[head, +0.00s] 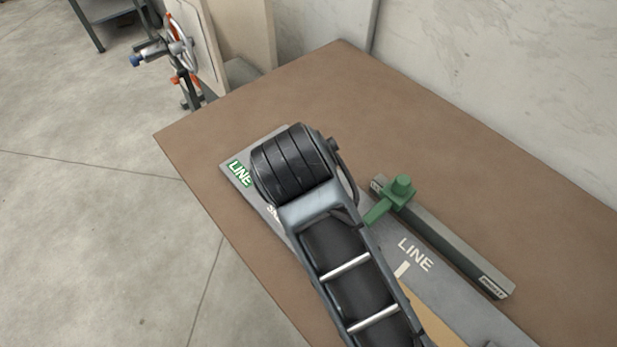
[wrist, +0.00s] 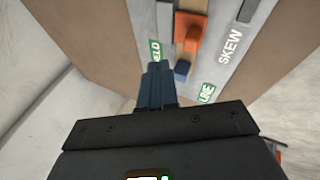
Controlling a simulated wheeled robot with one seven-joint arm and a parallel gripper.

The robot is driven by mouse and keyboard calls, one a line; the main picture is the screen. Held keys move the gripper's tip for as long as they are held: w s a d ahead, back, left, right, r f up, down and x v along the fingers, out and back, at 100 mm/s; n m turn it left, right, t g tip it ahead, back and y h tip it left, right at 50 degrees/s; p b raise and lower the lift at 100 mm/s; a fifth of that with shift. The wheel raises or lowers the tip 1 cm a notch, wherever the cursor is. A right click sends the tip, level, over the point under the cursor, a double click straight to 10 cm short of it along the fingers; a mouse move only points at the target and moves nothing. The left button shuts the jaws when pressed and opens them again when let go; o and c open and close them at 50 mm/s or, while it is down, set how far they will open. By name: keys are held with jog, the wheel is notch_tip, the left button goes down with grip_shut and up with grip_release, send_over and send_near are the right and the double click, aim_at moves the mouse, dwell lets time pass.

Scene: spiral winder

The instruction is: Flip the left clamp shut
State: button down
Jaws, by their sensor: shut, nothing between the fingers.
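In the wrist view, my gripper (wrist: 157,70) is shut, its fingertips together and empty. Just past the fingertips, to the right, is an orange piece (wrist: 190,32) with a dark blue end (wrist: 182,70), on a plate between printed labels. I cannot tell for sure whether it is the left clamp. In the head view, a green clamp-like piece (head: 401,188) with a lever pointing down-left sits on a dark grey bar. My arm covers the middle of the plate there, and my gripper is hidden behind it.
The grey plate (head: 235,166) bears LINE labels and lies on a brown table (head: 480,185). The dark bar (head: 455,245) runs along the plate's right side. The table's back is clear, with a wall (head: 520,60) behind. A stand with a wheel (head: 180,45) is beyond the table's far left.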

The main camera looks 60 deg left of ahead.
jog(key=s+f+b+v, duration=0.1)
jog(key=s+v, duration=0.1)
jog(key=v, duration=0.8)
jog(key=shift+d+b, duration=0.25)
jog(key=shift+b, duration=0.1)
jog(key=w+d+f+m+t+y, duration=0.1)
jog(key=d+f+m+t, duration=0.25)
jog(key=d+m, duration=0.75)
jog(key=w+d+f+m+t+y, duration=0.1)
jog(key=d+f+m+t, duration=0.25)
jog(key=d+m, duration=0.7)
jog(key=s+d+r+t+h, duration=0.1)
jog(key=s+d, duration=0.3)
jog(key=d, duration=0.4)
jog(key=s+d+r+m+t+h, duration=0.1)
jog(key=s+d+r+h, duration=0.1)
jog(key=s+d, duration=0.3)
jog(key=s+d+r+t+h, duration=0.1)
jog(key=s+d+r+h, duration=0.1)
jog(key=d, duration=1)
jog(key=shift+s+d+r+t+h, duration=0.25)
jog(key=shift+s+r+t+h, duration=0.15)
jog(key=shift+s+h, duration=0.65)
